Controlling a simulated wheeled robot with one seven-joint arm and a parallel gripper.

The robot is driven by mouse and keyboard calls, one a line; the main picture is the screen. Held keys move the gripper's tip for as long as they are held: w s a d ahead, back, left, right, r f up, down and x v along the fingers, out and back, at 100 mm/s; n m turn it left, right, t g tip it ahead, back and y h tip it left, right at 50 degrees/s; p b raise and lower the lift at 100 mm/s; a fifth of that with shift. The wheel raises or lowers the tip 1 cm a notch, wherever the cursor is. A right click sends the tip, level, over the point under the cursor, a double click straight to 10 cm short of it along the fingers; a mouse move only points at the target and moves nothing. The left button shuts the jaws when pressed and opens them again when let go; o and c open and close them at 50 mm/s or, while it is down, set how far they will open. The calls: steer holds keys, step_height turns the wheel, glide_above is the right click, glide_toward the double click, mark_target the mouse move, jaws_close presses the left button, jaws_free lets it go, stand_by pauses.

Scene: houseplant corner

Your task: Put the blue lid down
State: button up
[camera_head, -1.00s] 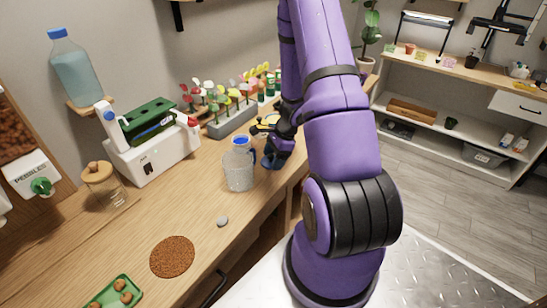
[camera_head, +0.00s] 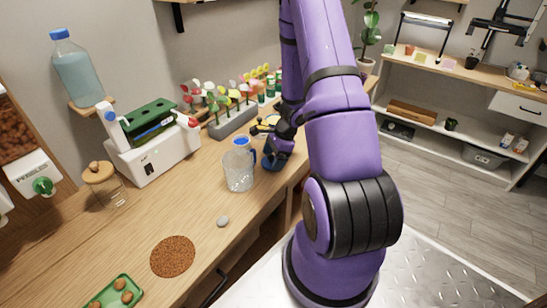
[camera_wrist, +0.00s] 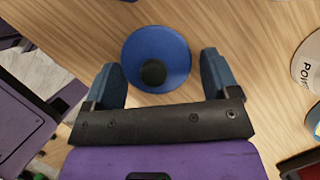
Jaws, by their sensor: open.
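The blue lid (camera_wrist: 160,48), round with a dark knob, shows in the wrist view against the wooden bench top and appears to lie flat on it. My gripper (camera_wrist: 157,72) is open, with one dark blue finger on each side of the lid and visible gaps between. In the head view my gripper (camera_head: 274,156) is low over the bench, just right of a clear jug (camera_head: 238,172) with a blue handle. The lid is hard to tell from the blue fingers there.
A round brown mat (camera_head: 172,257), a grey pebble (camera_head: 222,221) and a green tray (camera_head: 116,293) lie nearer on the bench. A grey planter (camera_head: 232,122) with colourful plants stands behind. A white machine (camera_head: 155,155) is at left. A labelled pot (camera_wrist: 308,65) is right of my gripper.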

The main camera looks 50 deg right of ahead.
steer(key=shift+s+a+f, duration=0.2)
steer(key=shift+s+f, duration=0.3)
steer(key=shift+f, duration=0.05)
steer(key=shift+w+r, duration=0.1)
steer(key=shift+r, duration=0.3)
steer(key=w+v, duration=0.1)
steer(key=v, duration=1.1)
step_height(320, 180, up, 10)
steer(key=n, duration=0.5)
glide_above(267, 165)
steer(key=s+a+r+n, duration=0.2)
steer(key=a+r+n, duration=0.4)
steer(key=a+r, duration=0.3)
steer(key=s+a+r+n+t+h, duration=0.3)
steer(key=s+a+r+n+h, duration=0.1)
steer(key=s+a+r+n, duration=0.6)
steer(key=s+r+n, duration=0.2)
steer(key=s+r, duration=0.1)
steer(key=s, duration=0.1)
steer(key=shift+s, duration=0.25)
